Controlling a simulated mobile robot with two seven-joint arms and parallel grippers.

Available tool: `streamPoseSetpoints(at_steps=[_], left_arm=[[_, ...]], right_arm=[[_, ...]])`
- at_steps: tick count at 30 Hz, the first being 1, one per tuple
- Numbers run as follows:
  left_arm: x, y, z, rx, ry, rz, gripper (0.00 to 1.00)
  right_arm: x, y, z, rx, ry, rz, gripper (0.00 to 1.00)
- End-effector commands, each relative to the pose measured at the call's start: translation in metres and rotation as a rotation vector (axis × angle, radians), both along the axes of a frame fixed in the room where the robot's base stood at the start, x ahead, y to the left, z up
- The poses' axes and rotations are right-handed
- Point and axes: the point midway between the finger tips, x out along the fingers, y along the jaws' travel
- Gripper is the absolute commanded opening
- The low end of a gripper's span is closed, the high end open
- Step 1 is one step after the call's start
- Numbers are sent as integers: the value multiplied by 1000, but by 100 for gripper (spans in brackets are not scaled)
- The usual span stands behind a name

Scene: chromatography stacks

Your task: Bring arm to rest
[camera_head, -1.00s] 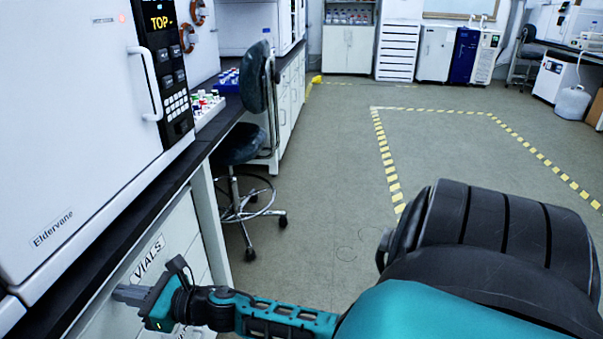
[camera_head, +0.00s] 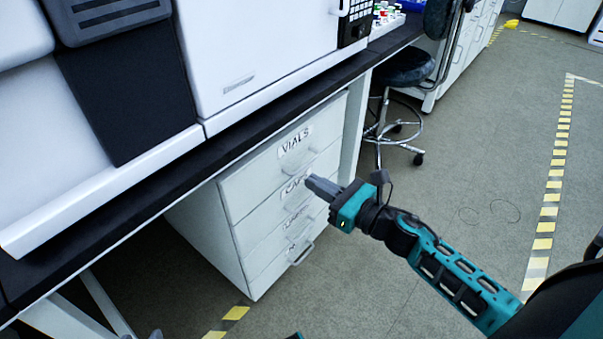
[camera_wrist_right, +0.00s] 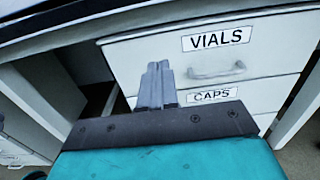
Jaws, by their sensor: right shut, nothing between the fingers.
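My right gripper (camera_head: 322,188) is shut and empty. It reaches in from the right in the head view, in front of the white drawer unit (camera_head: 240,245) under the bench. Its closed fingers also show in the right wrist view (camera_wrist_right: 157,85), pointing towards the drawer fronts. The top drawer, labelled VIALS (camera_wrist_right: 218,40), and the one below it, labelled CAPS (camera_wrist_right: 212,95), look closed. The gripper partly covers the CAPS drawer in the head view. I cannot tell the exact gap between the fingertips and the drawers.
The dark bench top (camera_head: 290,118) carries large white instruments (camera_head: 258,50). A wheeled stool (camera_head: 405,70) stands beyond the drawer unit. Yellow dashed tape (camera_head: 548,210) marks the floor on the right.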

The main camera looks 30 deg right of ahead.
Motion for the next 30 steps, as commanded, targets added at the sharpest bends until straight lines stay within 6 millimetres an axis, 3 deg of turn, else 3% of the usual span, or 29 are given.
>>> streamPoseSetpoints(at_steps=[4, 12, 16, 20, 30], left_arm=[[0, 0, 0, 1, 0, 1, 43], [0, 1, -1, 2, 1, 2, 43], [0, 2, -1, 2, 1, 3, 43], [0, 2, -2, 3, 1, 3, 43], [-1, 2, -2, 4, 5, 3, 43]], right_arm=[[-12, -5, 0, 0, 0, 0, 0], [-16, -6, 0, 11, 4, -2, 0], [-18, -2, 0, 163, 61, -37, 0], [-25, 7, -5, 543, 208, -125, 0], [-64, 50, -41, 1833, 690, -450, 0]])
